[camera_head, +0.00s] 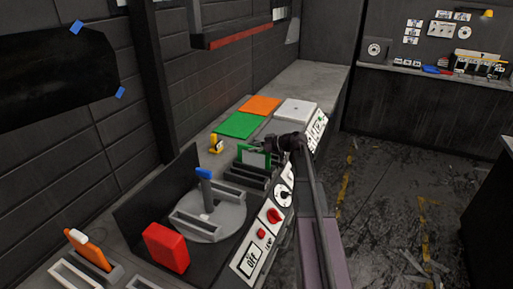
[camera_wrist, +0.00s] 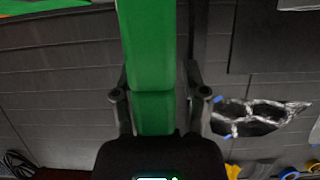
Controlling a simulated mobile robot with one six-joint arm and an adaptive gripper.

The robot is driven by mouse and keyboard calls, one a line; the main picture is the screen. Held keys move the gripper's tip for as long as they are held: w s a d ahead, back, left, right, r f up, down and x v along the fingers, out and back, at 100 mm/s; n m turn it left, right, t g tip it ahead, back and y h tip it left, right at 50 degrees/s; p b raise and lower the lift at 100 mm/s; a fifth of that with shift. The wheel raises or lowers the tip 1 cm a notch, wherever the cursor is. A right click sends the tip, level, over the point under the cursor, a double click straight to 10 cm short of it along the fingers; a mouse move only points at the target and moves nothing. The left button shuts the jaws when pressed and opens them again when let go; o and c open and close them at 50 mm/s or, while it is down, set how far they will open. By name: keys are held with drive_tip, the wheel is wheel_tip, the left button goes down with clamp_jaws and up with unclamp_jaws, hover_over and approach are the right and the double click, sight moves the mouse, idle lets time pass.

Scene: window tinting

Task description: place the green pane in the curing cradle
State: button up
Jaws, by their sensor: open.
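The green pane (camera_head: 256,159), green-edged with a pale middle, stands upright at a dark slotted rack (camera_head: 256,178) on the bench. Its lower edge is partly hidden, so I cannot tell how deep it sits. My gripper (camera_head: 272,149) is right beside the pane, at its right end. In the wrist view the green pane (camera_wrist: 154,70) runs between the two open fingers of my gripper (camera_wrist: 157,98), with a visible gap at the right finger. No label shows which holder is the curing cradle; the dark slotted rack and a grey round stand with slotted bars (camera_head: 213,222) are both in view.
A red block (camera_head: 166,247) and a blue-topped post (camera_head: 206,189) are by the round stand. Green (camera_head: 241,125), orange (camera_head: 260,105) and white (camera_head: 295,109) flat pads lie behind the rack. A small yellow item (camera_head: 216,144) is left of it. A control panel (camera_head: 262,232) lines the bench front.

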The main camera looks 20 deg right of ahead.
drive_tip(key=p+v, duration=0.4)
drive_tip(key=v, duration=0.8)
idle(1.9)
drive_tip(key=shift+a, duration=0.15)
